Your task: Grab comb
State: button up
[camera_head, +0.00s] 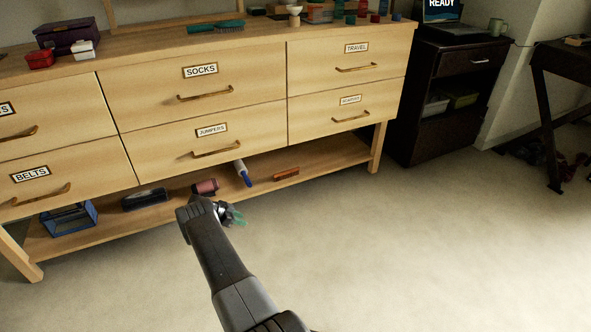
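A teal, comb-like object with a bristled or toothed edge (230,26) lies on the dresser top, near its back edge. At this size I cannot tell whether it is a comb or a brush. A small orange-brown bar (286,174) lies on the low shelf; its kind is also unclear. My gripper (236,215) is in front of the low shelf, well below the dresser top and apart from the teal object. A greenish patch shows at its tip; I cannot tell whether that is part of the gripper or something held. Its fingers are too small to read.
The wooden dresser (150,108) has labelled drawers, all shut. Its low shelf (325,157) holds a lint-roller-like item (243,173), a pink roll (205,187) and a blue frame (68,220). A dark cabinet (447,100) stands at right. The carpet in front is clear.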

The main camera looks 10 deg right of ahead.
aim_at(292, 171)
jog(key=i+l, duration=0.5)
jog(key=i, duration=0.35)
